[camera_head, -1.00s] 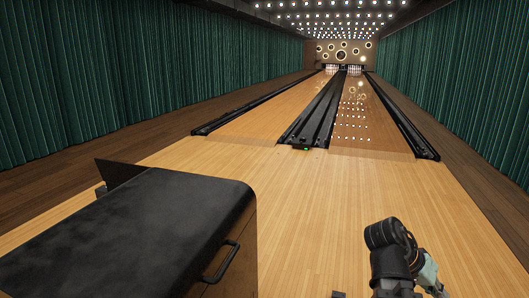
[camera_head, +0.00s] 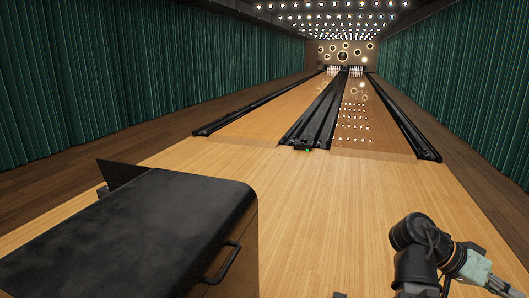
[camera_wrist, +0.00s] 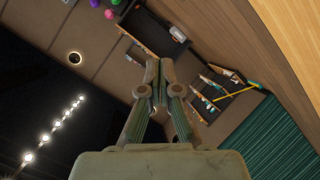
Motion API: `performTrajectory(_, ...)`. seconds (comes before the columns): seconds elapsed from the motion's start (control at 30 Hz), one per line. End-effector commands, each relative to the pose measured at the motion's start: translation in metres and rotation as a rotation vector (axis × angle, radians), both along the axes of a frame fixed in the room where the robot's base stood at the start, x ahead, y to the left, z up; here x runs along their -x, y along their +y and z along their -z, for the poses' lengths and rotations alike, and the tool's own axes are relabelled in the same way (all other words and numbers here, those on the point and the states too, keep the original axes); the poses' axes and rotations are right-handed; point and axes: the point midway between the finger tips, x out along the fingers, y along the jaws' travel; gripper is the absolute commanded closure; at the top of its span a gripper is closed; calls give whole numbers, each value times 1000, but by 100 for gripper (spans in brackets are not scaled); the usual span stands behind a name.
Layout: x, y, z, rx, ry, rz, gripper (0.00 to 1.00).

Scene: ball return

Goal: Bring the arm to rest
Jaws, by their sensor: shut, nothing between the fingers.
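My arm (camera_head: 418,245) shows at the lower right of the head view, bent, with its pale forearm part reaching to the right and down toward the picture's corner. My gripper (camera_wrist: 159,66) is seen in the middle of the wrist view. Its two fingers are together with nothing between them. The gripper's tips are not clearly seen in the head view. The wrist view is tilted and looks across the room, and the fingers appear apart from everything around them.
A black-topped cabinet (camera_head: 135,230) with a handle stands at the lower left. Two wooden lanes (camera_head: 260,125) with dark gutters run to pins at the back. Open wooden floor (camera_head: 320,210) lies between. In the wrist view, colored balls (camera_wrist: 109,14) and a shelf (camera_wrist: 225,90) show.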

Motion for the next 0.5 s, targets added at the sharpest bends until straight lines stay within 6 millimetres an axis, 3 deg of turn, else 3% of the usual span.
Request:
performTrajectory(0.13, 3, -4, -2, -3, -1, 9, 100)
performTrajectory(0.5, -33, 0, 26, -105, 89, -109, 100)
